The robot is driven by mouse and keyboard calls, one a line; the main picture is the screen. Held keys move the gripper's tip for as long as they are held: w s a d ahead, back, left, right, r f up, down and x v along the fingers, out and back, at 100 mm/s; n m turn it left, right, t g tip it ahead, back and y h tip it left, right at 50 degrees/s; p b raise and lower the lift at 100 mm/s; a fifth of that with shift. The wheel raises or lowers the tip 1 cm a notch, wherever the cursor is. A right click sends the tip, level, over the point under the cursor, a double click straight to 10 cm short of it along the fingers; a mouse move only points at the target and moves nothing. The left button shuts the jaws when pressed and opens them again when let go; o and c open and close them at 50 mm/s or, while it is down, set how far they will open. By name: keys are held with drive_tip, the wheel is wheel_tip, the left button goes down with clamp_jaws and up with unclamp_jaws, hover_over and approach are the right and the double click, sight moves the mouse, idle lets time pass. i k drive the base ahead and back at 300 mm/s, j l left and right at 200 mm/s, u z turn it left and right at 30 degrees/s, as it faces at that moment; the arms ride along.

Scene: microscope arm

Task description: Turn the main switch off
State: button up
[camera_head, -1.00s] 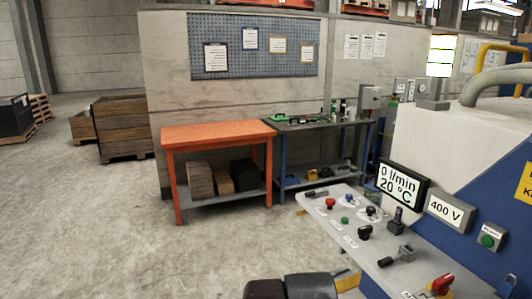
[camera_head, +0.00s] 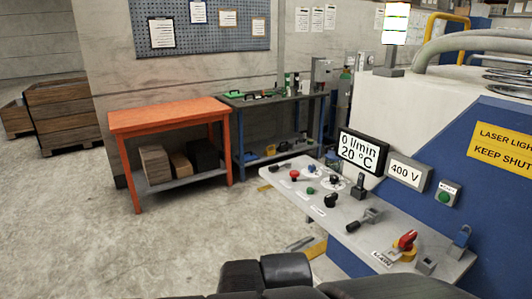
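The main switch (camera_head: 405,241) is a red rotary handle on a yellow base, near the front right end of the grey control panel (camera_head: 345,235). A label reading MAIN lies beside it. The red handle points up and to the right. My dark arm (camera_head: 290,272) shows at the bottom of the view, in front of and below the panel, apart from the switch. My gripper's fingers cannot be made out.
The panel also carries a red button (camera_head: 293,174), black knobs (camera_head: 331,200), a lever (camera_head: 359,186) and a grey padlock-like part (camera_head: 460,240). Displays (camera_head: 362,150) stand behind. An orange table (camera_head: 170,114) is at the left. The floor left of the panel is clear.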

sight(405, 244)
drive_tip(key=z, duration=1.5)
